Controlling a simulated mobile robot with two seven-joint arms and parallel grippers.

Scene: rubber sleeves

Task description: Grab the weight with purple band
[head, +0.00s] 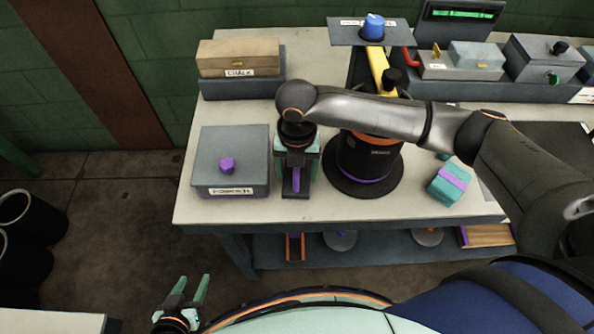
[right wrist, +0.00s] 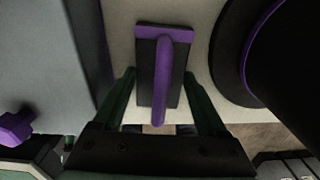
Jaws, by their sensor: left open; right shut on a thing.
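A dark block with a purple band and purple handle (right wrist: 145,75) lies between the fingers of my right gripper (right wrist: 165,95) in the right wrist view. In the head view, its purple handle (head: 296,180) shows below my right gripper (head: 297,165), which points down at the table. My right gripper is shut on this block; the finger contacts are partly hidden. It appears at the tabletop; whether it is lifted I cannot tell. My left gripper (head: 188,291) is open and empty, off the table at the lower left. A teal block with a purple band (head: 449,182) lies apart on the right.
A grey box with a purple knob (head: 231,150) stands left of my right gripper. A black round-based machine (head: 364,168) with a purple ring stands close on its right. A wooden chalk box (head: 238,57) is behind. The table's front edge (head: 330,220) is near.

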